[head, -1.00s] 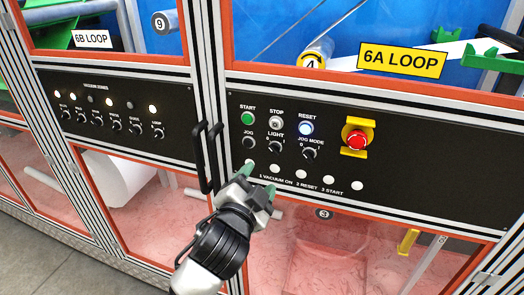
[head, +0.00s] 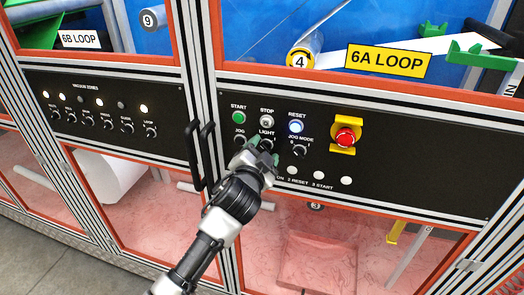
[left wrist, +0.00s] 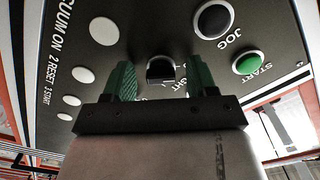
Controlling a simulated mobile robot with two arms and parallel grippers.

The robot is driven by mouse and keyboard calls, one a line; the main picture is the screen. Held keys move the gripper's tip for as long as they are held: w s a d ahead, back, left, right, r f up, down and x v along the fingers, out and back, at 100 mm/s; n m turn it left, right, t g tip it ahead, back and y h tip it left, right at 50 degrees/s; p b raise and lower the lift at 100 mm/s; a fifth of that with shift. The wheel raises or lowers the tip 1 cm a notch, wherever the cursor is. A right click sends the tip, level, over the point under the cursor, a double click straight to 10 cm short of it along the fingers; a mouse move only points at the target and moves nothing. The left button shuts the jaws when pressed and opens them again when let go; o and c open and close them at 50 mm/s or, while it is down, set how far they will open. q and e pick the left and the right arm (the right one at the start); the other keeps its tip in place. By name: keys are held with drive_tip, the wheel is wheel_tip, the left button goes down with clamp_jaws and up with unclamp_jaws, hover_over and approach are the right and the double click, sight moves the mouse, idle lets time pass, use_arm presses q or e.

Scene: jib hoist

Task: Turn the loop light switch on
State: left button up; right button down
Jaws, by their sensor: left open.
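The light switch is a black rotary knob (left wrist: 160,70) on the black control panel, under the word LIGHT; in the head view my fingers mostly cover it. My left gripper (head: 263,151) is open at the panel, with its green fingers either side of the knob. The left wrist view also shows the gripper (left wrist: 161,82), with the knob between the fingers and visible gaps on both sides. The lower part of the knob is hidden by the gripper body, and I cannot tell its setting. My right gripper is not in view.
Near the switch are the black JOG button (head: 239,143), green START button (head: 239,117), STOP button (head: 267,122), lit RESET button (head: 296,127) and JOG MODE knob (head: 299,150). A red emergency stop (head: 345,138) is further right. Black door handles (head: 200,155) stand out left of the gripper.

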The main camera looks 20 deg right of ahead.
use_arm(q)
drive_tip(key=c, duration=0.9)
drive_tip(key=m+p, duration=0.1)
drive_tip(key=m, duration=0.3)
drive_tip(key=shift+a+r, duration=0.1)
drive_tip(key=shift+r, duration=0.05)
drive_tip(key=m+p, duration=0.2)
drive_tip(key=m, duration=0.3)
drive_tip(key=shift+r, duration=0.1)
drive_tip(key=m+p, duration=0.1)
drive_tip(key=m, duration=0.3)
drive_tip(key=shift+r+m+p, duration=0.1)
drive_tip(key=shift+m+p, duration=1.05)
drive_tip(key=shift+m, duration=1.25)
